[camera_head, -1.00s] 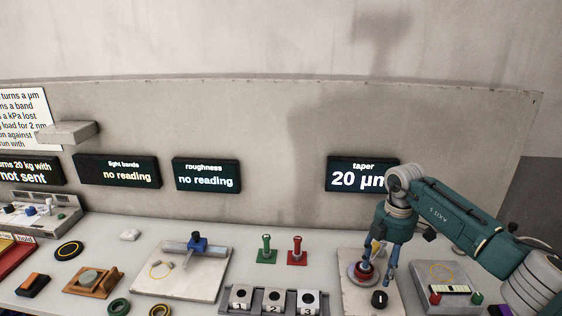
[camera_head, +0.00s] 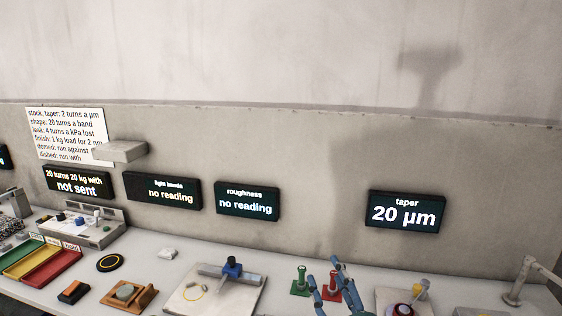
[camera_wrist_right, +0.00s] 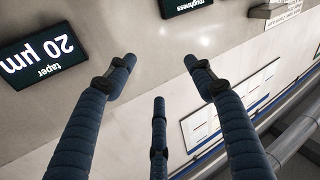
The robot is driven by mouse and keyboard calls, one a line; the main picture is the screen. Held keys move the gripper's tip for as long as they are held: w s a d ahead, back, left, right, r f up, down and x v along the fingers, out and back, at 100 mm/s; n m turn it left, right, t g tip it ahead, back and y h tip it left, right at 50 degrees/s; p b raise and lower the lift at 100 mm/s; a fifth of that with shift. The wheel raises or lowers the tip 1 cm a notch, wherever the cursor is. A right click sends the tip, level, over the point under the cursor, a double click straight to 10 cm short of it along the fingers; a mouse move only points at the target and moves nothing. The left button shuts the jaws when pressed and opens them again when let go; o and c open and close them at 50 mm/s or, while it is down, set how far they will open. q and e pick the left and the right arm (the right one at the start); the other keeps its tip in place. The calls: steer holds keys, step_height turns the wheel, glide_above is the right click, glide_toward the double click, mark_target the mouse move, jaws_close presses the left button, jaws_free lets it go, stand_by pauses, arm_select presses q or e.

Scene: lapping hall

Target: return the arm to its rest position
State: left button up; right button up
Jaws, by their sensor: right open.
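My right gripper (camera_head: 325,274) shows at the bottom edge of the head view, its blue fingers pointing up in front of the green and red stands. The rest of my right arm is below the picture. In the right wrist view the fingers of this gripper (camera_wrist_right: 158,78) are spread, with nothing between them. My left gripper is in neither view.
The taper display (camera_head: 405,211) reads 20 µm. Below it a plate holds a red-ringed part (camera_head: 402,310). The green stand (camera_head: 300,281) and red stand (camera_head: 331,284) are close to my fingers. A grey shelf (camera_head: 122,151) juts from the panel.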

steer(key=s+d+f+m+g+h, duration=0.45)
steer(key=s+d+f, duration=0.2)
steer(key=f, duration=0.35)
steer(key=s+d+f+g, duration=0.1)
steer(key=s+f+g, duration=0.35)
steer(key=s, duration=0.45)
steer(key=s+d+f+n+g, duration=0.1)
steer(key=s+f+g, duration=0.3)
steer(key=s, duration=0.6)
steer(key=s+d+f+g, duration=0.1)
steer(key=s+f+g, duration=0.1)
steer(key=s+f, duration=0.55)
step_height(320, 180, down, 24)
steer(key=s+g, duration=0.1)
steer(key=s, duration=0.1)
steer(key=s+d+f+g+b, duration=0.1)
steer(key=s+d+f, duration=0.1)
steer(key=s+f, duration=1.6)
steer(key=shift+d+f+g+b, duration=0.25)
steer(key=shift+d+g+b, duration=0.05)
steer(key=shift+d, duration=0.05)
